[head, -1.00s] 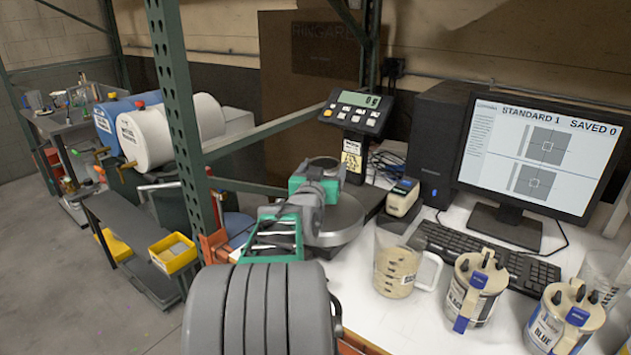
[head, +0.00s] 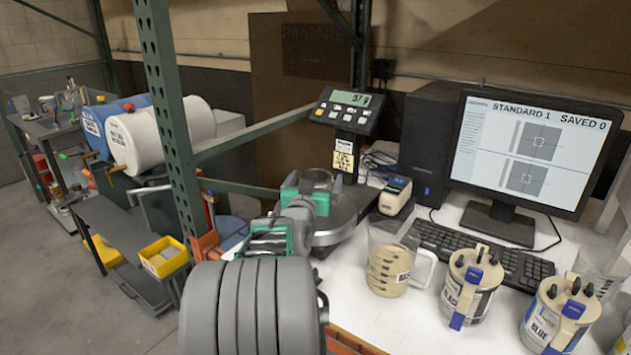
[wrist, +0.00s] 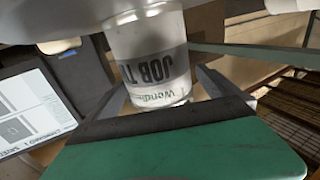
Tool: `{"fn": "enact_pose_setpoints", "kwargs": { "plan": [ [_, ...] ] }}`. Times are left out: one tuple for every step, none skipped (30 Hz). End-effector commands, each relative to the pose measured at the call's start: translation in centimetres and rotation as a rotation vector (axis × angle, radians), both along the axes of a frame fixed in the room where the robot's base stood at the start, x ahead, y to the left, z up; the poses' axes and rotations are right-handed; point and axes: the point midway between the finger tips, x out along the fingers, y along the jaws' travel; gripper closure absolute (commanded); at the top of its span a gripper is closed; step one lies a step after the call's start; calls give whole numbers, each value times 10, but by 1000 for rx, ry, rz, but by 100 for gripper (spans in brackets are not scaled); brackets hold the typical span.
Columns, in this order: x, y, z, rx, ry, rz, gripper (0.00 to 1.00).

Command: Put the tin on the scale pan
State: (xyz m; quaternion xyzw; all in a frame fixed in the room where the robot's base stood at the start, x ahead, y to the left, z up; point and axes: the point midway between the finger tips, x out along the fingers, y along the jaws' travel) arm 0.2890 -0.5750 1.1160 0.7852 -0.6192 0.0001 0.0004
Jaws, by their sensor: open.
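In the head view the scale pan (head: 342,217) is a round grey plate, partly hidden by my wrist. My gripper (head: 312,192), with teal parts, is open, its fingers on either side of the tin. The scale display (head: 352,99) shows a non-zero reading that looks like 57.
A clear beaker (head: 388,272), a small device (head: 396,195), a keyboard (head: 470,247) and lidded colorant pots (head: 472,285) stand right of the scale. A green rack post (head: 172,120) rises to the left. A monitor (head: 535,150) stands behind the keyboard.

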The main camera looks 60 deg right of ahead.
Motion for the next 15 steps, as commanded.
{"fn": "enact_pose_setpoints", "kwargs": {
  "plan": [
    [0,0,0,0,0,0,1],
    [0,0,0,0,0,0,1],
    [0,0,0,0,0,0,1],
    [0,0,0,0,0,0,1],
    [0,0,0,0,0,0,1],
    [0,0,2,0,0,0,1],
    [0,0,4,0,0,0,1],
    [0,0,6,0,0,0,1],
    [-1,5,3,0,0,1,1],
    [-1,10,3,-2,-1,2,1],
    [-3,16,2,-2,-1,2,1],
    [-5,24,2,-3,-2,1,1],
    [-7,32,2,-2,-3,3,1],
    [-8,40,2,-2,-3,3,1],
    [-11,50,2,-3,-2,3,1]
  ]
}}
